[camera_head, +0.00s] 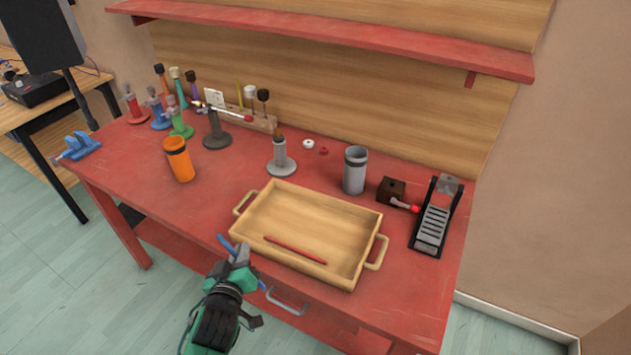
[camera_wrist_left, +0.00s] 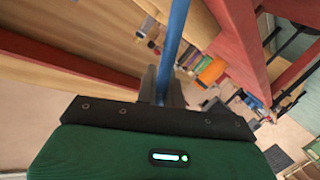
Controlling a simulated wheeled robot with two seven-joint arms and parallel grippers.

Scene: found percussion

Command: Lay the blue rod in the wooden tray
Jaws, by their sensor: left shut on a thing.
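My left gripper (camera_head: 240,254) is shut on the blue rod (camera_head: 225,243) at the front edge of the red table. The rod sticks out on both sides of the fingers, just left of and in front of the tray. In the left wrist view the blue rod (camera_wrist_left: 176,40) runs up from between the fingers (camera_wrist_left: 163,88). The wooden tray (camera_head: 354,275) has two side handles and stands on the table, right of the gripper. A red rod (camera_head: 295,250) lies in it. The rod and the tray look apart. My right gripper is not in view.
Behind the tray stand a grey cup (camera_head: 355,170) and a grey stand (camera_head: 281,158). An orange cup (camera_head: 179,160) is at the left. A dark block (camera_head: 391,189) and a black ribbed holder (camera_head: 434,222) are at the right. A red shelf (camera_head: 330,38) overhangs the back.

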